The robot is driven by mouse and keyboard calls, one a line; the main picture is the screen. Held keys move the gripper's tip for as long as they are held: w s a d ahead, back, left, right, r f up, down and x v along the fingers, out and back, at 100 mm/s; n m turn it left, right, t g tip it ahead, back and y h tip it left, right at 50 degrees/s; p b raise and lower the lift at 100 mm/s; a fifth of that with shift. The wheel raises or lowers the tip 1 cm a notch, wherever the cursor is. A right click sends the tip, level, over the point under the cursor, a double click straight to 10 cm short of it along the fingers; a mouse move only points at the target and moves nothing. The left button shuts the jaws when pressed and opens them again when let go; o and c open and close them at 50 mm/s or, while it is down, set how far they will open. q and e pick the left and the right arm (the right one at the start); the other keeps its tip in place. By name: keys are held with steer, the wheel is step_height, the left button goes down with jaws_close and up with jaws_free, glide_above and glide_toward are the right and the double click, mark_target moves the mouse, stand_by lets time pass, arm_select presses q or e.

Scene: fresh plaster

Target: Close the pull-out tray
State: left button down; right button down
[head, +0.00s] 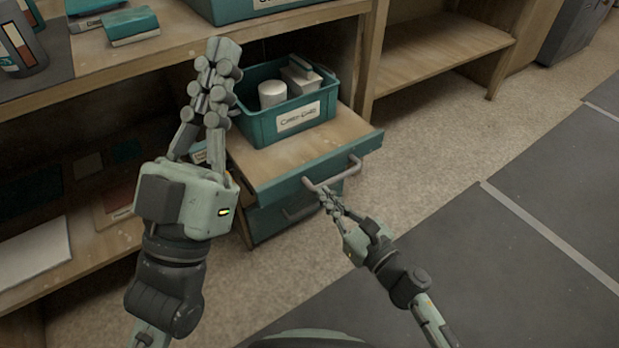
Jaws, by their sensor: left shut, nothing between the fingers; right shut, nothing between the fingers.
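The pull-out tray (335,137) is a wooden board with a teal front edge and a grey bar handle (333,176). It sticks out from the wooden bench. A teal bin (258,124) with a label and pale containers stands on it. My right gripper (326,194) is shut at the front of the tray, right by the handle; I cannot tell whether it touches. My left gripper (222,45) is shut and empty, raised in front of the bench to the left of the bin, hiding part of the bin's left side.
A teal drawer front with its own handle (300,212) sits below the tray. A wooden bench top (180,45) holds teal boxes and a binder. An open lower shelf (110,240) lies left, an empty shelf (440,45) right. The floor at right is clear.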

mark_target(303, 171)
steer(key=x, duration=0.6)
steer(key=shift+a, duration=0.15)
steer(key=shift+w, duration=0.1)
